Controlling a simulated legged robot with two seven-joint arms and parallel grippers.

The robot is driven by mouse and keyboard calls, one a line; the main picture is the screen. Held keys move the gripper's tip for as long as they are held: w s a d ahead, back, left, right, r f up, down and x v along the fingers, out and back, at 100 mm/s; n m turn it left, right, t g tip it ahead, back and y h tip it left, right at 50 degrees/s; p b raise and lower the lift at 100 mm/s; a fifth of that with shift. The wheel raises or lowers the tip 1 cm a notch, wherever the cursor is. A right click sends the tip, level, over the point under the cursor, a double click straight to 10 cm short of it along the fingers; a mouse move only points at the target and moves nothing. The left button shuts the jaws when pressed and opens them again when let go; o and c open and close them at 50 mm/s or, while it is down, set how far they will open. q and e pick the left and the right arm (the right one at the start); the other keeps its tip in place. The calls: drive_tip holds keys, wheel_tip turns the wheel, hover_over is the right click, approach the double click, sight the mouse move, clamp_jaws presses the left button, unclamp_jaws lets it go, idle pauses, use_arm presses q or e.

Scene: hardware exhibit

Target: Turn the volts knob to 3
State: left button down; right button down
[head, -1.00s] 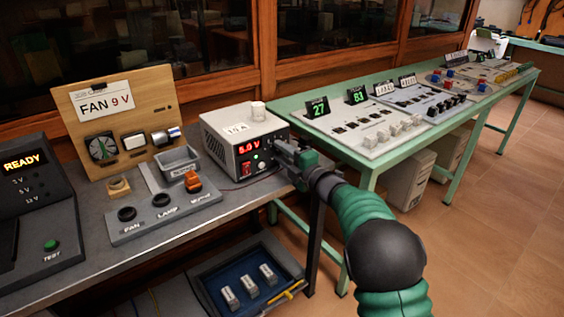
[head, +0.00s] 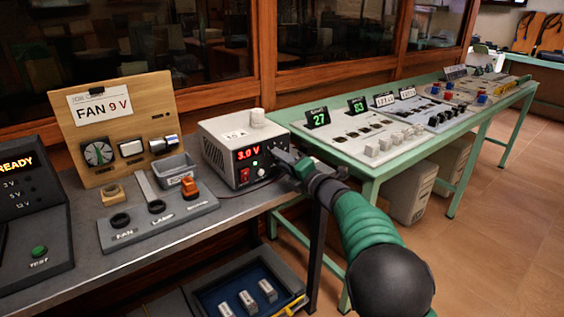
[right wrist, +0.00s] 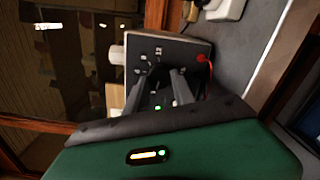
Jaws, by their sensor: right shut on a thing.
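The white power supply (head: 222,152) stands at the right end of the grey bench, its red display (head: 248,153) reading 3.0 V. My right gripper (head: 276,162) is at the right side of its front panel, shut on the volts knob. The fingers mostly hide the knob in the head view. In the right wrist view, the two fingers (right wrist: 166,92) reach to the dark front panel (right wrist: 150,50), which appears turned sideways. The knob's markings cannot be read. My left gripper is not in view.
A red switch (head: 244,175) sits on the panel below the display. Left of the supply are a grey bin (head: 175,168), a fan/lamp switch panel (head: 130,236) and a wooden board (head: 80,165) with a "FAN 9 V" card. A green table (head: 385,168) stands to the right.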

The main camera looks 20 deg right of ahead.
drive_tip(key=shift+a+f, duration=0.1)
drive_tip(key=shift+f, duration=0.35)
drive_tip(key=c, duration=1.1)
unclamp_jaws()
drive_tip(key=shift+o, duration=0.2)
drive_tip(key=shift+r, duration=0.2)
drive_tip(key=p+v, duration=0.3)
drive_tip(key=v, duration=1.4)
drive_tip(key=shift+w, duration=0.1)
